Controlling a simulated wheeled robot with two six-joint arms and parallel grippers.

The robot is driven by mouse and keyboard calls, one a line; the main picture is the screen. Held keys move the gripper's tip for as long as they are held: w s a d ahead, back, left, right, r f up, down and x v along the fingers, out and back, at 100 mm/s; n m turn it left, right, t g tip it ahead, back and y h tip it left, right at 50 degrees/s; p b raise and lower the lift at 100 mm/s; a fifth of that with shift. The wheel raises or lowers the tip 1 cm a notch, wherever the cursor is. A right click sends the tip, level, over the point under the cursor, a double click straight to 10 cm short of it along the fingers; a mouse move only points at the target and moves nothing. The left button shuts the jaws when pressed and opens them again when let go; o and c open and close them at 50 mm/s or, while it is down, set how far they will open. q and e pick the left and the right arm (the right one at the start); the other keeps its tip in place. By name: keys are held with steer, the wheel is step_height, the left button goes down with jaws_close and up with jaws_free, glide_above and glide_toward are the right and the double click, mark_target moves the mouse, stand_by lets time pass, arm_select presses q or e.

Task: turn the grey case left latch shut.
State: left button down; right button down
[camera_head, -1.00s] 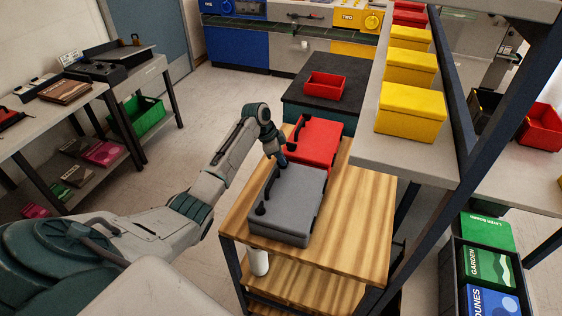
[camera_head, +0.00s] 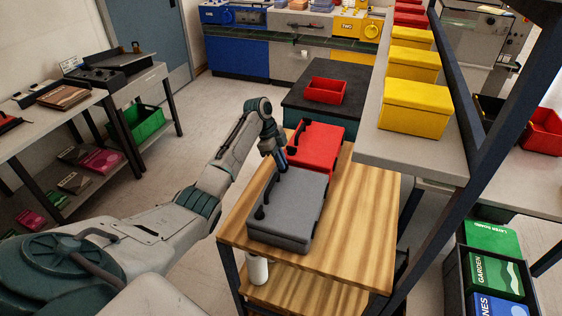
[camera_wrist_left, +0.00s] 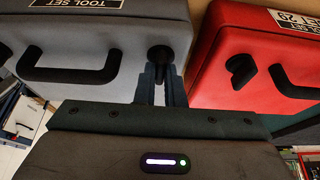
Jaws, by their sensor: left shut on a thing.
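The grey case (camera_head: 291,215) lies on the wooden table in the head view. Its front, with a black handle (camera_wrist_left: 80,76) and a "TOOL SET" label on top, shows in the left wrist view. A round black latch (camera_wrist_left: 159,53) sits at the end of that front nearest the red case. A second dark fitting (camera_wrist_left: 31,58) shows near the handle's other end. My left gripper (camera_head: 281,161) is at the far end of the grey case. In the left wrist view its fingers (camera_wrist_left: 160,76) are shut on the round latch and hide its lower part. My right gripper is out of view.
A red case (camera_head: 316,147) stands close beside the grey case, just right of my fingers in the left wrist view. The wooden table (camera_head: 352,215) is clear on the right. A grey shelf (camera_head: 405,160) with yellow boxes (camera_head: 415,107) rises beside the table.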

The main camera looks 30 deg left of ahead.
arm_select(q)
steer(key=c, duration=1.5)
jaws_free()
steer(key=shift+a+r, duration=0.2)
steer(key=shift+r, duration=0.15)
steer(key=b+v, duration=0.4)
steer(key=v, duration=0.6)
steer(key=shift+s+f, duration=0.1)
